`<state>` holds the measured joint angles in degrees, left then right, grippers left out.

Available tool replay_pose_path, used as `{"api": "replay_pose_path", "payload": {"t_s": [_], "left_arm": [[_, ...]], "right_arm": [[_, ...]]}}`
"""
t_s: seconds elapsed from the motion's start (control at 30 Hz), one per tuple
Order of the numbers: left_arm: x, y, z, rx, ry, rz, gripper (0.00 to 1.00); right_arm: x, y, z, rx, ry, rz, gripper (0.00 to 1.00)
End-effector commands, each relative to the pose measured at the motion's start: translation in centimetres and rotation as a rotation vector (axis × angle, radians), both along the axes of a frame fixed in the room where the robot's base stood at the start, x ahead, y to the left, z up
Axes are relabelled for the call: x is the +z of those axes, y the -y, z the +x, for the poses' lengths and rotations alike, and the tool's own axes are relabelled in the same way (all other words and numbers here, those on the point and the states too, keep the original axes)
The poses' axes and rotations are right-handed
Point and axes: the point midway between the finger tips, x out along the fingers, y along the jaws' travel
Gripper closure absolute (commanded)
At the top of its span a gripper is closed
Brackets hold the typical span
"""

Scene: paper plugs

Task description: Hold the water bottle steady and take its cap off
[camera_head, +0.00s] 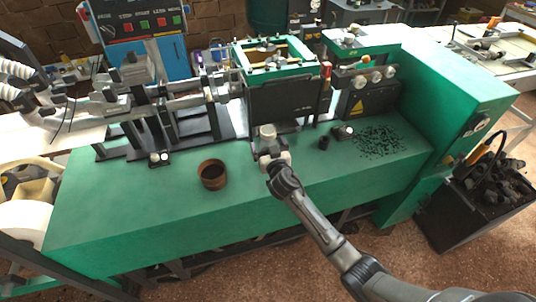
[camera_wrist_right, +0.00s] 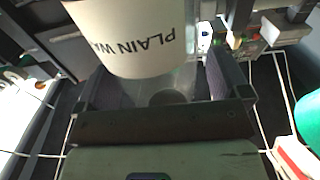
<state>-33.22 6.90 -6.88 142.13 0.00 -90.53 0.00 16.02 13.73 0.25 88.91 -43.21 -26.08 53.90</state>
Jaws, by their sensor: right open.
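The water bottle (camera_head: 267,132) shows as a small pale shape on the green bench top near its back edge, beside the dark machine block. In the right wrist view its white label (camera_wrist_right: 135,40) reads "PLAIN WA", with a clear see-through part of the bottle below it. I cannot make out the cap. My right gripper (camera_head: 272,158) is at the bottle's near side. In the right wrist view its two fingers stand apart (camera_wrist_right: 165,85), with the clear part of the bottle between them. I cannot tell whether they touch it. My left gripper is out of view.
Dark scattered bits (camera_head: 380,141) and a small dark cylinder (camera_head: 323,143) lie to the right. The machine block (camera_head: 285,103) stands close behind the bottle. The front left bench top is clear.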

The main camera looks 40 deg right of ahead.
Motion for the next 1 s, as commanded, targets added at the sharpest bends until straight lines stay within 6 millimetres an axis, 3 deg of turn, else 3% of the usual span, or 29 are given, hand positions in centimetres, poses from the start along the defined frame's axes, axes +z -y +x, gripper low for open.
{"api": "replay_pose_path", "payload": {"t_s": [0.27, 0.83, 1.0], "left_arm": [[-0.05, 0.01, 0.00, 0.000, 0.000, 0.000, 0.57], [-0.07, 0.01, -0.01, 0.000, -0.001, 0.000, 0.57], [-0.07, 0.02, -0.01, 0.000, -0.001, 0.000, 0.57]], "right_arm": [[0.02, 0.13, 0.26, 0.000, 0.000, 0.000, 0.06], [-0.01, 0.11, 0.24, 0.000, -0.001, 0.000, 0.58], [0.02, 0.11, 0.24, 0.000, 0.000, 0.000, 0.60]]}}
